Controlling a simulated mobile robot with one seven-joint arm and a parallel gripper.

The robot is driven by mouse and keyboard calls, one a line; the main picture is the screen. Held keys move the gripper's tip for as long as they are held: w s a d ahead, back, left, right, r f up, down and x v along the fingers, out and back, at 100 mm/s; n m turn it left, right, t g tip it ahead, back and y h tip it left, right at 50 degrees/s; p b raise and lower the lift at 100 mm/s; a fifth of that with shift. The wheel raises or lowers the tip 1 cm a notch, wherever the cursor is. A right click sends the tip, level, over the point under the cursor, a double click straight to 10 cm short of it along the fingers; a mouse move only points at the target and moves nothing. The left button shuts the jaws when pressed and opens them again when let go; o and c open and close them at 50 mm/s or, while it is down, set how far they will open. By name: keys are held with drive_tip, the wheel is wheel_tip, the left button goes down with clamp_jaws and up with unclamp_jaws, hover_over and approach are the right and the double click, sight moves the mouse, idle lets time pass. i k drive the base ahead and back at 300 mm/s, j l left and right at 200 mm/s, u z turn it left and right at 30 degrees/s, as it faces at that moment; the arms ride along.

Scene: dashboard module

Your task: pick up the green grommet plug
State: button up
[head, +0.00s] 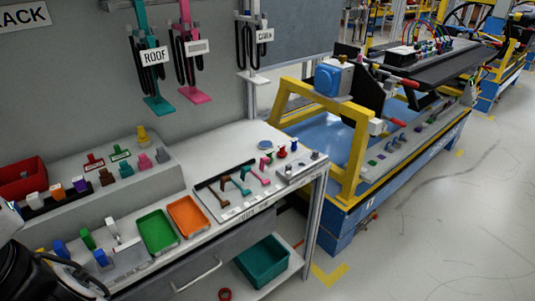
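I cannot tell for sure which thing is the green grommet plug. Several small plug-like pieces stand at the back right of the white bench (225,149), among them a green and red one (269,157), a red one (282,151) and a blue one (294,146). A larger green piece (87,238) stands at the bench's left front. A small green piece (372,163) lies on the blue and yellow station. Part of my black arm shows at the lower left corner. My gripper's fingers are not in view.
A green tray (158,230) and an orange tray (188,216) lie on the bench, left of a tool board (213,211). A teal bin (261,262) sits on the lower shelf. Yellow posts (352,165) rise right of the bench. The floor at right is clear.

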sight(269, 153)
drive_tip(key=i+l, duration=0.5)
drive_tip(key=l, duration=0.2)
drive_tip(key=i+l, duration=0.25)
drive_tip(key=l, duration=0.15)
drive_tip(key=i+l+u, duration=0.15)
drive_tip(key=u, duration=0.25)
drive_tip(key=l+u, duration=0.4)
drive_tip(key=i+u, duration=0.2)
drive_tip(key=u, duration=0.25)
drive_tip(key=i, duration=0.35)
